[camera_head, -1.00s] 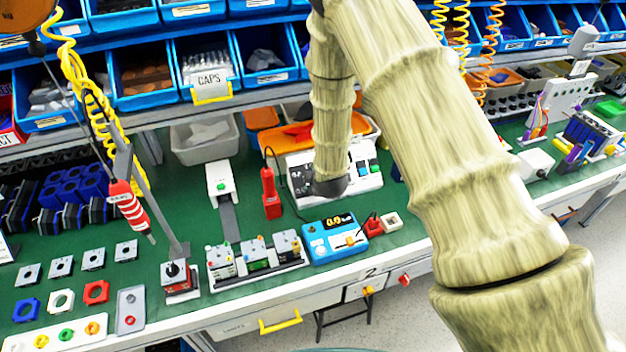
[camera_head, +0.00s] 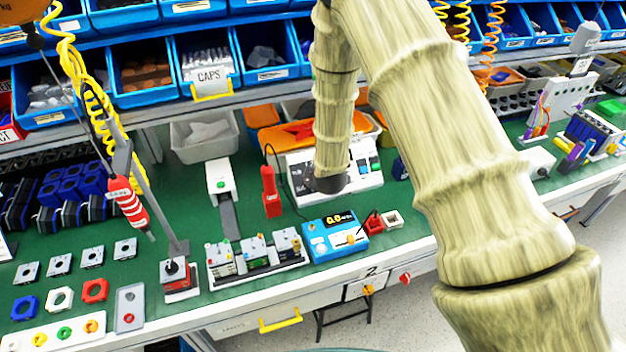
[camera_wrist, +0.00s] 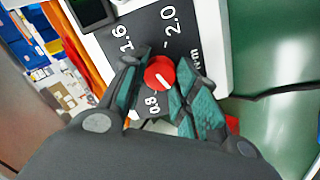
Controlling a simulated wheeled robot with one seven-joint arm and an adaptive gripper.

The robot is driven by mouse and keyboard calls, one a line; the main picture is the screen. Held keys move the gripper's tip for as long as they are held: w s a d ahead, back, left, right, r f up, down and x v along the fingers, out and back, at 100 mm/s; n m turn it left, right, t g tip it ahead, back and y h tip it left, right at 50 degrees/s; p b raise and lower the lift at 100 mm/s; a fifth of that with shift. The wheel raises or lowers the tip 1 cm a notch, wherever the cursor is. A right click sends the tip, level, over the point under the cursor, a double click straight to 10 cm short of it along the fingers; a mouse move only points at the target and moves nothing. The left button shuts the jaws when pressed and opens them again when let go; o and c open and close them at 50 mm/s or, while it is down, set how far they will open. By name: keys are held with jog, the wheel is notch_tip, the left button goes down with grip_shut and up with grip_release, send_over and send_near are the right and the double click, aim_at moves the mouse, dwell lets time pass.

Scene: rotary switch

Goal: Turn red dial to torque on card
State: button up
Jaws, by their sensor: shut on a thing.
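The red dial (camera_wrist: 159,72) shows in the wrist view on a dark plate (camera_wrist: 190,50) marked 0.8, 1.6 and 2.0, with a partly covered N·m marking. In the head view, the white device (camera_head: 370,183) stands under my gripper end, which hides the dial. I cannot make out a card with a torque value.
A blue meter (camera_head: 335,237) stands in front of the white device. A red tool (camera_head: 271,192) stands upright to its left. A hanging red-and-white screwdriver (camera_head: 126,198) is further left. Blue bins (camera_head: 205,62) line the shelf behind.

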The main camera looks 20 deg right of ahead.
jog(key=m+b, duration=0.1)
jog(key=m, duration=0.1)
jog(key=m+b, duration=0.1)
jog(key=m, duration=0.2)
jog(key=shift+f+m, duration=0.2)
jog(key=shift+m, duration=0.1)
jog(key=shift+m+g+b, duration=0.3)
jog(key=shift+m+b, duration=0.6)
jog(key=shift+m, duration=1.2)
jog(key=shift+s, duration=0.1)
jog(key=o, duration=1)
jog(key=shift+o, duration=0.2)
jog(key=shift+r, duration=0.25)
jog(key=v, duration=1.1)
jog(key=shift+r, duration=0.2)
jog(key=shift+s, duration=0.15)
